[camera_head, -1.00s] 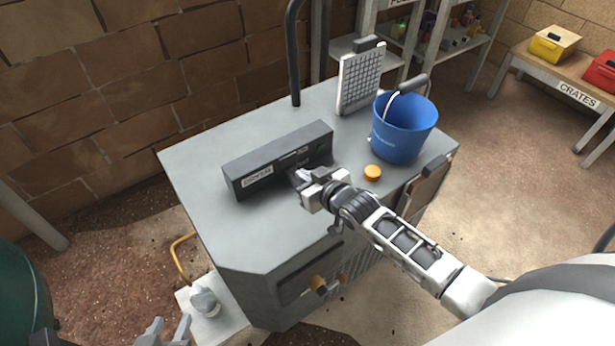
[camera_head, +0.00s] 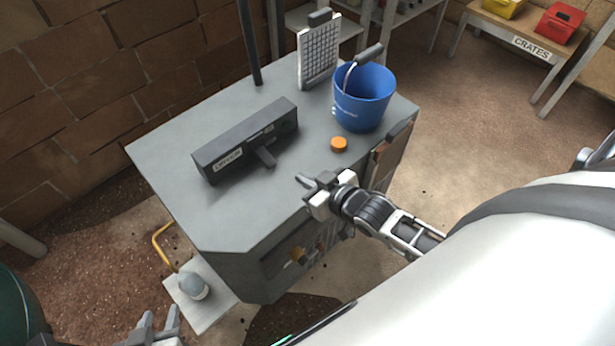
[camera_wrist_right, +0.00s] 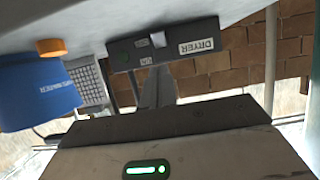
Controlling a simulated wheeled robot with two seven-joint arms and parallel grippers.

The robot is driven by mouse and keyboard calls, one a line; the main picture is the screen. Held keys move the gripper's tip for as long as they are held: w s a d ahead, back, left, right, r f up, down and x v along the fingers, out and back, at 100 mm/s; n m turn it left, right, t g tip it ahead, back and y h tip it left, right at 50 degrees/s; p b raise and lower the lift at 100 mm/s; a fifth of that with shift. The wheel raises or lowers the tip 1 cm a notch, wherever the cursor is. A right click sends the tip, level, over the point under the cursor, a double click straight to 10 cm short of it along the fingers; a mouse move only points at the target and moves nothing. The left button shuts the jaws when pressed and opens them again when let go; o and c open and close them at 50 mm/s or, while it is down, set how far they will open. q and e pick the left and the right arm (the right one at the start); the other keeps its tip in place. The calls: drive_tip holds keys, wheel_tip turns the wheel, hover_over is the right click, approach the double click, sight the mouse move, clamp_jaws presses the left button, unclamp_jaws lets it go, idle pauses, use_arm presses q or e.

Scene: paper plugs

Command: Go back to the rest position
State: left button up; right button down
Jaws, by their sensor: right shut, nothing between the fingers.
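My right gripper (camera_head: 306,182) is shut and empty, in front of the grey cabinet (camera_head: 185,140) near its front right edge in the head view. It is apart from the dark box labelled DRYER (camera_head: 245,140), which lies on the cabinet top with a short dark piece (camera_head: 266,158) sticking out of its front. The right wrist view shows the box (camera_wrist_right: 165,45) upside down, beyond the gripper's fingers (camera_wrist_right: 157,85). My left gripper (camera_head: 158,325) is at the bottom left edge, open, with its fingers apart and nothing seen between them; its arm is cut off.
A blue bucket (camera_head: 362,100), an orange knob (camera_head: 339,144) and a white gridded panel (camera_head: 318,55) stand on the cabinet top. A pale rounded object (camera_head: 193,286) sits on a low plate at lower left. A crates table (camera_head: 535,50) is at the back right, with open floor before it.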

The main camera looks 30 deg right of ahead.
drive_tip(key=shift+s, duration=0.1)
drive_tip(key=s+a+g, duration=0.1)
drive_tip(key=s+a, duration=0.2)
drive_tip(key=s, duration=0.3)
drive_tip(key=s+a+f+g, duration=0.1)
drive_tip(key=s+a+g, duration=0.1)
drive_tip(key=s, duration=0.3)
drive_tip(key=shift+s+a, duration=0.4)
drive_tip(key=shift+a, duration=0.45)
